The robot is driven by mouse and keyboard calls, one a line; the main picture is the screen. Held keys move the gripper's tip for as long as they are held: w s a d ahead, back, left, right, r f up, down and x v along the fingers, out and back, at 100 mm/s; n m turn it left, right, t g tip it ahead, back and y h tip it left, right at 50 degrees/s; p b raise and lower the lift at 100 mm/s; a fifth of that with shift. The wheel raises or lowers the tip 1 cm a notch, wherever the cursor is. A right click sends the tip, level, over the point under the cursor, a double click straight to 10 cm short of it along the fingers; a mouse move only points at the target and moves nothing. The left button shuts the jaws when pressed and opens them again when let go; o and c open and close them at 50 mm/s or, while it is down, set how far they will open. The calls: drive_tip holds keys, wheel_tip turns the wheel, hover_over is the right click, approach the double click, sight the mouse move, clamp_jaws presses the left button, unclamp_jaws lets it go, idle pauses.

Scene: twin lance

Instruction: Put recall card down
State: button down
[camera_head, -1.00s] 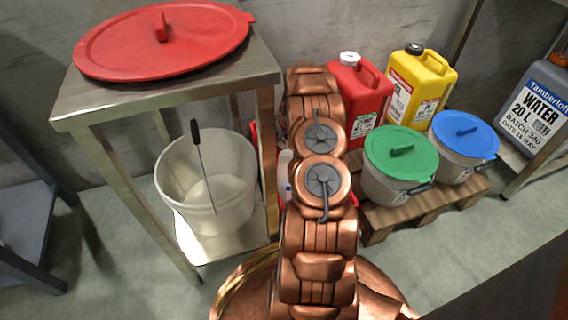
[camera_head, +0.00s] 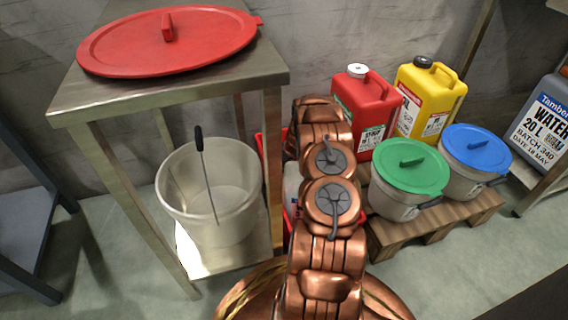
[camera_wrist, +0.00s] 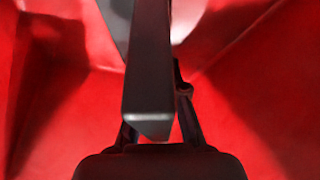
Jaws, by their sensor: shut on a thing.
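In the wrist view my gripper (camera_wrist: 158,135) shows as a dark palm with two dark fingers, partly hidden behind a dark grey bar-shaped thing (camera_wrist: 150,75). It is shut on this thing, whose near end points at the camera. I cannot make out a recall card in either view. Red walls and a red bottom fill the wrist view around the gripper. A pale grey patch shows at the top, too cut off to name. In the head view my arm hides my gripper. Part of a red container (camera_head: 262,150) shows behind the arm.
A steel table (camera_head: 180,92) bears a red lid (camera_head: 110,50). Its lower shelf holds a translucent bucket (camera_head: 225,215) with a dark-handled rod (camera_head: 207,170). To the right, a pallet (camera_head: 440,232) holds green-lidded (camera_head: 410,165) and blue-lidded (camera_head: 475,150) buckets, red (camera_head: 362,105) and yellow (camera_head: 428,95) canisters.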

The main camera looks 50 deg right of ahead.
drive_tip(key=c, duration=1.2)
unclamp_jaws()
drive_tip(key=shift+r, duration=0.1)
drive_tip(key=p+v, duration=0.4)
drive_tip(key=v, duration=0.8)
